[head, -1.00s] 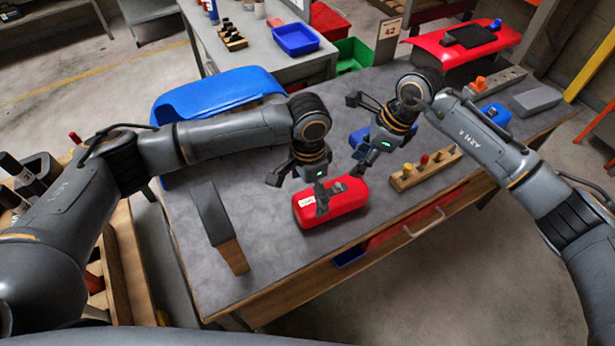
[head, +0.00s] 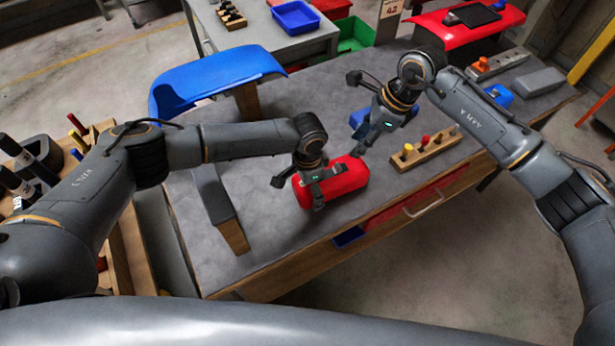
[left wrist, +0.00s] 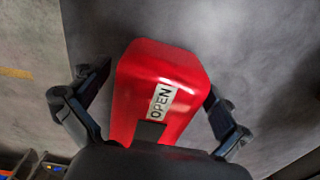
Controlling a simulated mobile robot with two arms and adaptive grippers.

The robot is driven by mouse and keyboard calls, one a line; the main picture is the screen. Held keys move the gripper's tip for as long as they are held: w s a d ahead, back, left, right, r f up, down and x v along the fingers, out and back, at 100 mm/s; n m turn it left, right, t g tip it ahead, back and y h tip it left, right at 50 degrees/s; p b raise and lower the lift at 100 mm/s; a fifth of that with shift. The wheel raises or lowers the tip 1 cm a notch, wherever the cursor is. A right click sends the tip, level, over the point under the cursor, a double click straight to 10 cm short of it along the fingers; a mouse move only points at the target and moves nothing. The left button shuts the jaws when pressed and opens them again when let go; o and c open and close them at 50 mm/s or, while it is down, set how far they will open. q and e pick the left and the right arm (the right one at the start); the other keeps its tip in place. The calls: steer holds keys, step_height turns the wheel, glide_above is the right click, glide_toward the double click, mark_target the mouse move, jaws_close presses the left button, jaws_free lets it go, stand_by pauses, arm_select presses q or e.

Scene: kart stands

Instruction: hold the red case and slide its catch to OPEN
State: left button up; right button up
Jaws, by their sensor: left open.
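The red case (head: 343,181) lies on the grey workbench top near its front edge. In the left wrist view the case (left wrist: 165,75) has a white label reading OPEN (left wrist: 161,98). A dark piece (left wrist: 150,131) borders the label; I cannot tell whether it is the catch. My left gripper (head: 299,193) is over the left end of the case, its fingers spread. In the left wrist view its fingers stand on both sides of the case, and the near end is hidden. My right gripper (head: 357,114) is spread open and empty, behind and above the case.
A wooden block with coloured pegs (head: 427,150) stands right of the case. A dark grey and wooden block (head: 221,205) is to its left. Bare bench shows left of the case.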

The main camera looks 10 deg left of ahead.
arm_select(q)
steer(key=shift+f, duration=0.5)
